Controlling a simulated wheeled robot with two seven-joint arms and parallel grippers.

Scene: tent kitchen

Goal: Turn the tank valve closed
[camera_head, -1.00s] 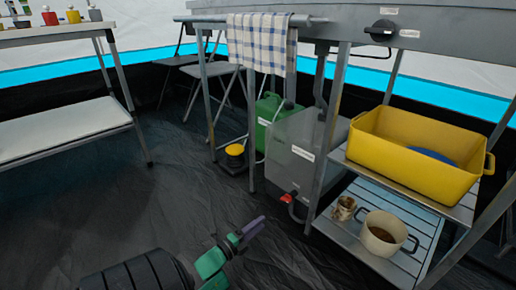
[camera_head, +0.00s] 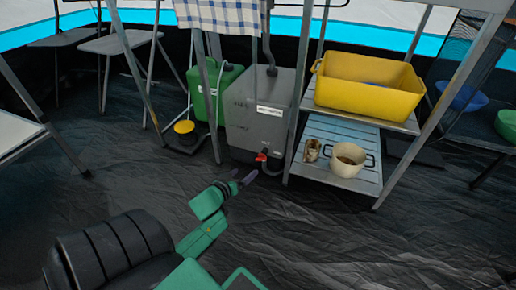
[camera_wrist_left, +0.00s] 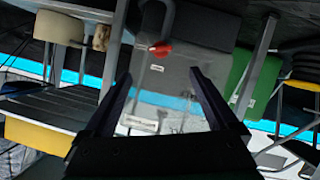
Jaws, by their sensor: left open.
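The grey tank (camera_head: 256,112) stands on the floor under the counter, with a white label on its front. Its red valve handle (camera_head: 261,157) sits low on the front, with a dark hose beside it. My left gripper (camera_head: 243,180) is open and empty, just in front of and a little below-left of the valve in the head view. In the left wrist view, which is upside down, the red valve handle (camera_wrist_left: 161,49) shows beyond the two open fingers (camera_wrist_left: 160,85), apart from them. My right gripper is not in view.
A green jerrycan (camera_head: 213,92) and a yellow-topped item (camera_head: 184,127) stand left of the tank. A table leg (camera_head: 297,90) is close on the right, by a shelf with a yellow tub (camera_head: 365,95), a pot (camera_head: 347,160) and a cup (camera_head: 312,150). The front floor is clear.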

